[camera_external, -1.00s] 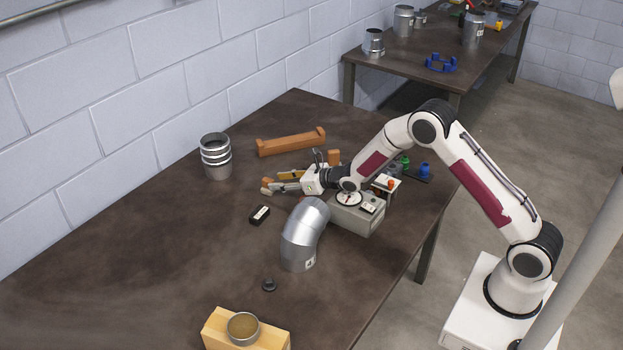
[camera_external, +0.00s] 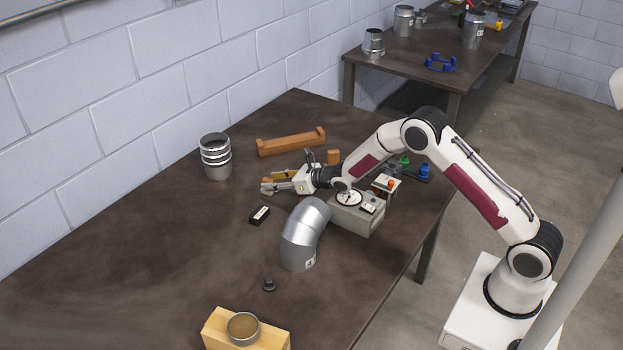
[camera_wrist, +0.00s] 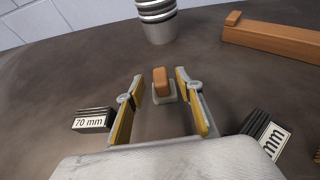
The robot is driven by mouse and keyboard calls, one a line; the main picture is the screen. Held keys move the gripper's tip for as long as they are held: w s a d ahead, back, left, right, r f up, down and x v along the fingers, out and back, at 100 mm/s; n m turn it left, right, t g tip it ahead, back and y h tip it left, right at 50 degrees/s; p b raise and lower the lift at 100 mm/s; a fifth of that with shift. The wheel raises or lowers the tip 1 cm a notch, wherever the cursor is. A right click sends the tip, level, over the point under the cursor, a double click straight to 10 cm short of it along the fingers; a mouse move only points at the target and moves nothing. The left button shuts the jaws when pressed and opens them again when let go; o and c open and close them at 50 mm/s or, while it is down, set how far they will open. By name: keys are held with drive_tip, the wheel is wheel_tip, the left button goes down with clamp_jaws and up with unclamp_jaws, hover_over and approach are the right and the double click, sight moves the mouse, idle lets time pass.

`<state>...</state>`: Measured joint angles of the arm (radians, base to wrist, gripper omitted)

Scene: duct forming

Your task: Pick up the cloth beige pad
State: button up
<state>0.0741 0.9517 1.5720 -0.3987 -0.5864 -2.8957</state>
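A small beige pad (camera_wrist: 172,97) with an orange-brown block on top lies on the dark table. In the wrist view it sits between and slightly ahead of my gripper's fingers (camera_wrist: 160,82), with a gap on each side. My gripper is open and empty, its yellow-lined fingers spread. I cannot tell the exact height of the fingertips above the table.
A wooden bar (camera_external: 292,143) lies behind my gripper. A ringed metal cup (camera_external: 216,158) stands at back left. A black labelled block (camera_external: 259,215), a metal elbow duct (camera_external: 303,235) and a grey dial box (camera_external: 357,212) are nearby. The table's left front is clear.

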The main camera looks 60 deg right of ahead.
drive_tip(key=shift+x, duration=1.35)
clamp_jaws()
